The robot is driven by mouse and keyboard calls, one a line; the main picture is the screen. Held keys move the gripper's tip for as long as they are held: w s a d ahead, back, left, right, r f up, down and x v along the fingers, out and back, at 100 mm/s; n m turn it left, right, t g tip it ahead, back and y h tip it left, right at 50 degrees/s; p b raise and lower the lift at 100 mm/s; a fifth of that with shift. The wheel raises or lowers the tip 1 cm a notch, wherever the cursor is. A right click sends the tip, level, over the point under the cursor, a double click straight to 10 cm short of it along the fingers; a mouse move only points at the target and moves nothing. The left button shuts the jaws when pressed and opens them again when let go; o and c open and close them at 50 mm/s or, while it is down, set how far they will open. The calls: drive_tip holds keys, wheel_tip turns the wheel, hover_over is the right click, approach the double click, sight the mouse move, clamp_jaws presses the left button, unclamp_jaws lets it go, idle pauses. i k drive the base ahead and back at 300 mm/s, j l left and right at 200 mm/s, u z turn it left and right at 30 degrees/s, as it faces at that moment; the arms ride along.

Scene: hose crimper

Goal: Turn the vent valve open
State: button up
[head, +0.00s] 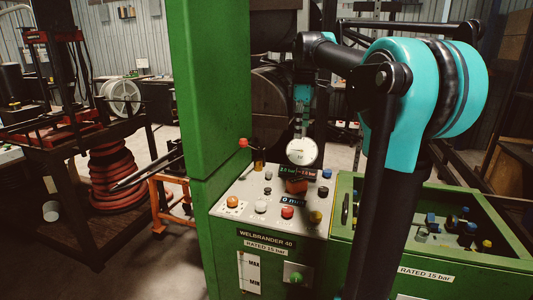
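The green crimper's sloping grey control panel (257,218) carries several coloured knobs and buttons. No control is legibly marked as the vent valve, so I cannot tell which it is. One candidate is a green knob (296,278) on a small pale plate on the front face. A round white pressure gauge (301,151) stands upright behind the panel. My gripper (302,110) appears to hang from the dark wrist, just above the gauge. Its fingers are small and dark against the machine, and I cannot see whether they are open or touch anything.
A tall green column (215,90) rises left of the panel. A green open box (435,212) with coloured fittings stands at the right, partly behind my arm. A red-ball lever (243,143) is near the column.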

sight(286, 211)
drive_tip(key=k, duration=0.9)
